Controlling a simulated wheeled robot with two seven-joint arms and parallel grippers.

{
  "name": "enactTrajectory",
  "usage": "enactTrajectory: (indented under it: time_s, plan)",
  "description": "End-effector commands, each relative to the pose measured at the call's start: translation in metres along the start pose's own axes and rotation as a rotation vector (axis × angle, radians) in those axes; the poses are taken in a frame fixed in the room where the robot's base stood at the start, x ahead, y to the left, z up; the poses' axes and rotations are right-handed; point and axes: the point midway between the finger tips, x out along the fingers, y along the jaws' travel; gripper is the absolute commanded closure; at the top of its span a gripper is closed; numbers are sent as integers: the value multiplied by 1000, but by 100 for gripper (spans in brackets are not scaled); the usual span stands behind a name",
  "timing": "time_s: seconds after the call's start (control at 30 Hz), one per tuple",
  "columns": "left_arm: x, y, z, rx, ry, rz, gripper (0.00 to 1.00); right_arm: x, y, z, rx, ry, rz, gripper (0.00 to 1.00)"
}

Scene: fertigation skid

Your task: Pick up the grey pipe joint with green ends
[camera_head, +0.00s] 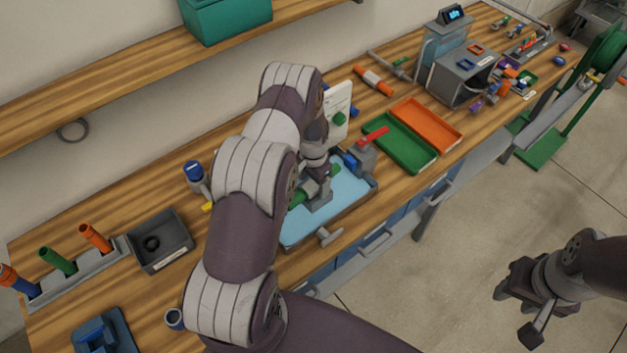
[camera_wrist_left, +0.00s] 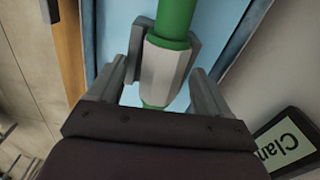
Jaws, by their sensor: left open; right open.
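The grey pipe joint (camera_wrist_left: 163,70) shows in the left wrist view, with green on both ends, above a light blue surface. In the head view its green end (camera_head: 301,197) shows over the blue tray (camera_head: 345,190), and my left gripper hides much of it. My left gripper (camera_head: 320,196) is open, its fingers on either side of the joint; in the left wrist view (camera_wrist_left: 160,85) a gap shows at the right finger. Contact at the left finger is unclear. My right gripper (camera_head: 516,308) is open and empty over the floor at the right.
A green tray (camera_head: 392,150) and an orange tray (camera_head: 445,118) lie right of the blue tray. A red-handled valve (camera_head: 372,140) and a white card (camera_head: 337,105) stand close to my left gripper. A grey bin (camera_head: 172,258) is at the left.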

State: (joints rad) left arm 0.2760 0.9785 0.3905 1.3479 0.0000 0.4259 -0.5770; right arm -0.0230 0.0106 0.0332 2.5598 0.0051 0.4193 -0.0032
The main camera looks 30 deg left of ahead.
Motion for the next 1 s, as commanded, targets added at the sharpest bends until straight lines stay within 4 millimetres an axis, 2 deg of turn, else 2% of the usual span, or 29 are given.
enactTrajectory:
  time_s: [0.2,0.23,0.4,0.5,0.77,0.87,1.0]
  plan:
    - [4,0,0,0,1,-1,21,0,0,0,0,-1,0,57]
    - [4,0,0,0,1,-1,25,0,0,0,0,-1,0,57]
    - [4,0,0,0,1,-1,80,0,0,0,0,-1,0,57]
    - [3,0,0,-1,1,-1,90,0,0,0,0,-1,0,57]
    - [0,0,-1,-1,2,-2,90,4,0,1,0,-1,0,57]
    - [-10,-1,-2,-1,5,-3,90,11,0,2,0,0,0,57]
    - [-35,-1,-2,0,7,-4,90,27,0,3,0,-1,0,57]
